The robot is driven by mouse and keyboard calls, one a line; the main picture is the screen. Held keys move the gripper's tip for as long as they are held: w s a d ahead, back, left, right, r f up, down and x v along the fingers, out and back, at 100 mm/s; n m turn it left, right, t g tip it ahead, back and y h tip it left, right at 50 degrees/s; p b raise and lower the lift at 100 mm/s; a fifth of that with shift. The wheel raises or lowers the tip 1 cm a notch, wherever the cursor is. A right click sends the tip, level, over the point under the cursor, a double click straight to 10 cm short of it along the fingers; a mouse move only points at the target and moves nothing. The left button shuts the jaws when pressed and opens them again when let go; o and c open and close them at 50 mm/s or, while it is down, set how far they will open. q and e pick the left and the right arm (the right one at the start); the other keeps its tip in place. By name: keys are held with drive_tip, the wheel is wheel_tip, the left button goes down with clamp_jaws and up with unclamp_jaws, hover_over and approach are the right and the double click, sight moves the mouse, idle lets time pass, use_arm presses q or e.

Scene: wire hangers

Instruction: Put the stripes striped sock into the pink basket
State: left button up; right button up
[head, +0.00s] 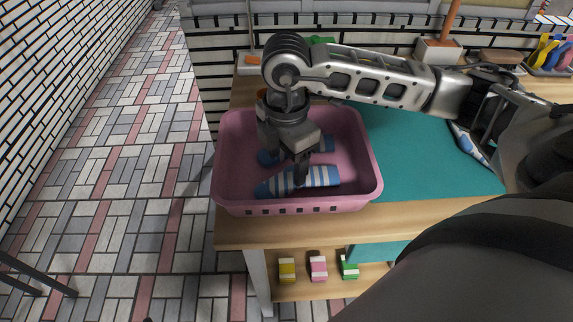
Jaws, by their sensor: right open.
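The pink basket (225,160) stands on the wooden table. A blue-and-white striped sock (322,177) lies inside it near the front wall. A second blue sock (268,158) with stripes lies behind it in the basket, partly hidden by my gripper. My right gripper (301,180) is open and points down inside the basket, its fingertips at the front striped sock. I cannot tell whether they touch it. My left gripper is out of view.
A teal mat (415,165) covers the table right of the basket. A white-and-blue patterned sock (468,143) lies at its right, partly behind my arm. A white box (440,51) and a rack of colourful items (549,55) stand at the back. Small striped items (318,267) sit on the lower shelf.

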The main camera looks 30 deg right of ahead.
sight(286, 179)
wheel_tip(286, 179, up, 10)
drive_tip(key=shift+f, duration=0.25)
idle(0.5)
